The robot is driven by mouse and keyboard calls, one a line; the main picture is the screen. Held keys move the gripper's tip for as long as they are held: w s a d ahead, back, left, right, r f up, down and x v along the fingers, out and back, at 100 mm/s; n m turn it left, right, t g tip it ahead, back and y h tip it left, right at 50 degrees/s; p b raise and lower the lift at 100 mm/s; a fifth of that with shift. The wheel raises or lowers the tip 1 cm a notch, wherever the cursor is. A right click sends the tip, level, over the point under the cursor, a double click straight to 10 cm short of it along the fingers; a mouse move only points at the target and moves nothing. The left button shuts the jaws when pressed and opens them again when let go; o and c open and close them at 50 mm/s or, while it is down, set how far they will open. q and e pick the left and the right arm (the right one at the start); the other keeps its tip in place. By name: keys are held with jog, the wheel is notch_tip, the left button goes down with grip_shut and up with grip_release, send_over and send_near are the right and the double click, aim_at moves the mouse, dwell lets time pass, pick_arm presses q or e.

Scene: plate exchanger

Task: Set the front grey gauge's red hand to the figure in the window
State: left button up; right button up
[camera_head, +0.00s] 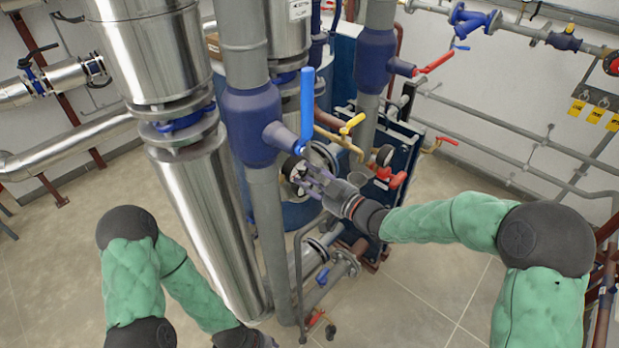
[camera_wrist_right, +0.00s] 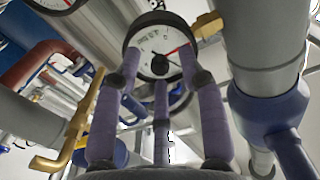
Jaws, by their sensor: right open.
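A round grey gauge (camera_wrist_right: 148,38) with a white dial faces the right wrist camera. A red hand (camera_wrist_right: 178,50) and a dark centre knob (camera_wrist_right: 160,64) show on the dial. Small dial markings are too small to read, and I cannot make out a window figure. In the head view the gauge (camera_head: 293,168) sits beside the grey pipe with the blue valve. My right gripper (camera_head: 312,183) is open, with its purple fingers (camera_wrist_right: 160,85) reaching up in front of the dial; I cannot tell whether they touch it. My left arm's wrist runs off the bottom edge; its gripper is cut off.
A blue valve lever (camera_head: 307,105) hangs just above the gauge. A yellow handle (camera_head: 352,124) and red handles (camera_head: 398,179) are to the right. A brass lever (camera_wrist_right: 80,120) is left of the fingers in the wrist view. Another gauge (camera_head: 385,155) is behind. Open floor (camera_head: 430,300) lies at right.

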grip_shut()
jog(key=shift+m, duration=0.4)
jog(key=m+p, duration=0.3)
jog(key=m, duration=0.2)
jog(key=shift+m, duration=0.3)
jog(key=m+p, duration=0.3)
jog(key=m, duration=0.1)
jog(key=shift+m, duration=0.4)
jog(key=shift+m+p, duration=0.4)
jog(key=shift+m, duration=0.4)
